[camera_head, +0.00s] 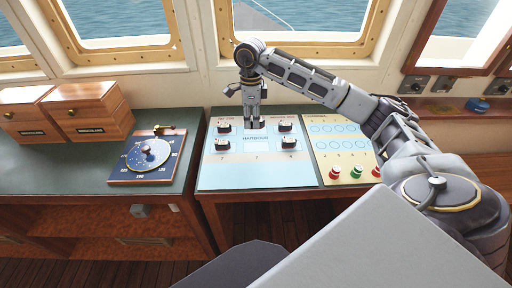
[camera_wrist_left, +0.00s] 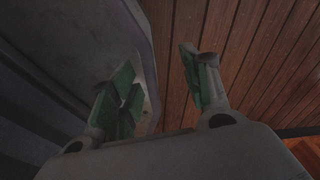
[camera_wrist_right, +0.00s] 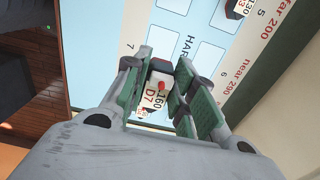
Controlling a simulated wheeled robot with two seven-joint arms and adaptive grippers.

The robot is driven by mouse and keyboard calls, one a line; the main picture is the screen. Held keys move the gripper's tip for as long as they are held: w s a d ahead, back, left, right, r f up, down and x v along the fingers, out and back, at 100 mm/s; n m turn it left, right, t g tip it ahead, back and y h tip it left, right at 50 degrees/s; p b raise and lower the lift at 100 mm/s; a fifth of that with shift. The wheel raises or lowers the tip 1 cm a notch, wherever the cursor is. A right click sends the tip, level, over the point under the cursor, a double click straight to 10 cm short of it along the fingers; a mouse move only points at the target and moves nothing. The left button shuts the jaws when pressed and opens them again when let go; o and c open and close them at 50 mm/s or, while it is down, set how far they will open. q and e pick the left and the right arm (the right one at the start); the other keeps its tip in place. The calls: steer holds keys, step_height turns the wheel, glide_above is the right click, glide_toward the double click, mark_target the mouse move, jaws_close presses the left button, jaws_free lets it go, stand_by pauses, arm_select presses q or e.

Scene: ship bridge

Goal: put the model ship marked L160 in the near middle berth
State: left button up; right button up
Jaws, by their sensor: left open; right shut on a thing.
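My right gripper (camera_head: 252,122) reaches down over the middle of the light-blue harbour board (camera_head: 255,178). In the right wrist view its fingers (camera_wrist_right: 168,98) are shut on a small model ship (camera_wrist_right: 160,78), white and dark with a red spot. Its labels read 160 and D7; the letter before 160 is not clear. Pale berth outlines (camera_wrist_right: 211,57) lie on the board near it. I cannot tell if the ship touches the board. My left gripper (camera_wrist_left: 160,88) is open and empty above the wooden floor in the left wrist view.
Other model ships stand on the board's left (camera_head: 222,145) and right (camera_head: 289,143). A panel with coloured buttons (camera_head: 357,172) adjoins it on the right. A dial instrument (camera_head: 147,155) and wooden drawer boxes (camera_head: 95,115) stand left. The board's near strip is clear.

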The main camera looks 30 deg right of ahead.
mark_target(252, 147)
steer(key=shift+w+f, duration=0.15)
steer(key=shift+f, duration=0.7)
step_height(252, 147, down, 3)
steer(key=shift+f, duration=0.2)
steer(key=shift+f+p, duration=0.3)
steer(key=shift+f, duration=2.25)
arm_select(q)
steer(key=shift+w+r, duration=0.55)
steer(key=shift+w, duration=0.15)
steer(key=shift+s+f, duration=0.15)
arm_select(e)
steer(key=shift+f, duration=0.1)
